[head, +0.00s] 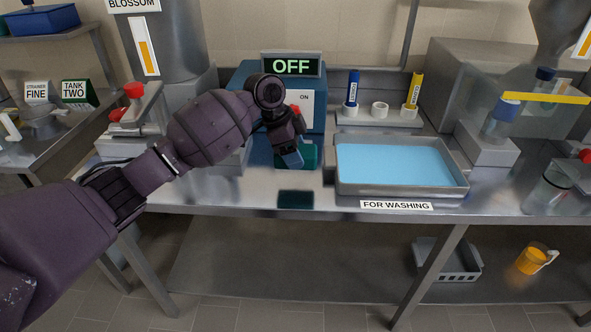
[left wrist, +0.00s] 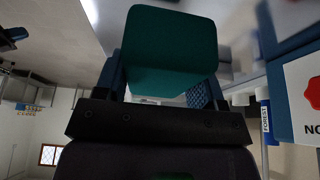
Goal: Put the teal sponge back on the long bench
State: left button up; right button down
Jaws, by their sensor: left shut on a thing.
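The teal sponge (head: 310,154) is between the fingers of my left gripper (head: 292,158), which is shut on it. In the left wrist view the sponge (left wrist: 172,45) fills the space between the two fingers. In the head view the gripper partly hides it. The long bench (head: 250,194) is the metal worktop below; a dark teal patch on it, like the sponge's reflection, lies apart from the sponge, so the sponge appears held above the top. My right gripper is not in view.
A blue-filled tray (head: 342,184) labelled FOR WASHING stands right of the sponge. A blue box with an OFF display (head: 291,66) stands behind. A red-knobbed valve (head: 133,91) is at left. Marker tubes (head: 352,88) stand at the back. The bench front left of the tray is clear.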

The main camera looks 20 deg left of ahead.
aim_at(295, 181)
pick_arm(q)
notch_tip(295, 181, down, 5)
jog(key=shift+f+b, duration=0.15)
jog(key=shift+b, duration=0.35)
jog(key=shift+f, duration=0.15)
jog(key=o, duration=0.9)
